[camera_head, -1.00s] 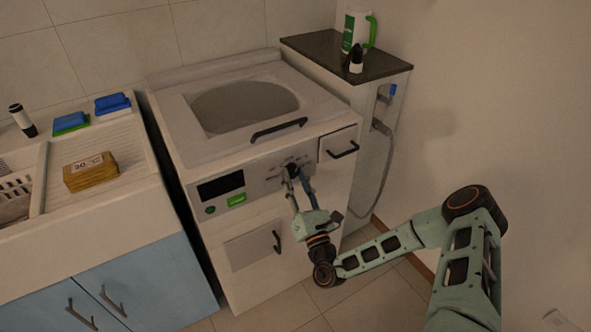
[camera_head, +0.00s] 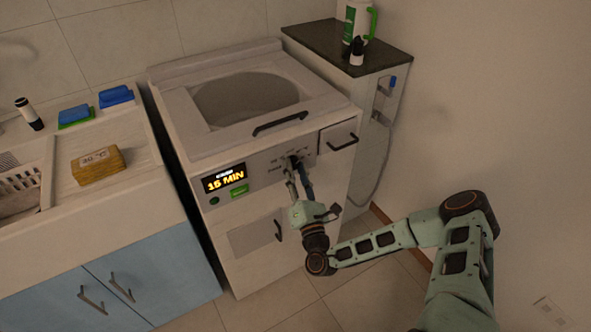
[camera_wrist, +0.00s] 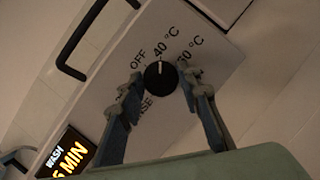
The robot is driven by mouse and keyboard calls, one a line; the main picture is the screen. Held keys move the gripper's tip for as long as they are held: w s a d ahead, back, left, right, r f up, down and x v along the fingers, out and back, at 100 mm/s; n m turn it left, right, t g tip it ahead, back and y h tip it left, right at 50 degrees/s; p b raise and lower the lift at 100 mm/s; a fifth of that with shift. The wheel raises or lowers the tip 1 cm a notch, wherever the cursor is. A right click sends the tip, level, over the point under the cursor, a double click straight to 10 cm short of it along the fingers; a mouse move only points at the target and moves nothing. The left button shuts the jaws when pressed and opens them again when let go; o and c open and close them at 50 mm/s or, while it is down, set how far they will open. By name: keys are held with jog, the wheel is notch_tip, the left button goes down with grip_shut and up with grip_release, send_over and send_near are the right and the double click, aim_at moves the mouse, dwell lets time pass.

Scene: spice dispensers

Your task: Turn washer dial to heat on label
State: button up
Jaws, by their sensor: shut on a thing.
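The washer (camera_head: 250,110) is a white top-loader with a control panel on its front. Its black round dial (camera_wrist: 160,76) sits among labels OFF, 40 °C, another partly hidden °C label and others hidden by the fingers. The dial's white mark points up in the wrist view, toward the start of the 40 °C label. My gripper (camera_wrist: 162,84) is shut on the dial, one finger at each side. In the head view my gripper (camera_head: 297,173) reaches up to the panel from below. The washer display (camera_head: 224,178) is lit and reads 15 MIN; the wrist view shows WASH above it.
A green button (camera_head: 239,190) is below the display. A black lid handle (camera_head: 280,123) and a drawer handle (camera_head: 343,142) stick out near the dial. A sink counter (camera_head: 145,190) with sponges is at left; a dark-topped cabinet (camera_head: 325,50) with a jug and bottle is at right.

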jog(key=o, duration=1.2)
jog(key=shift+c, duration=0.2)
jog(key=v, duration=1.2)
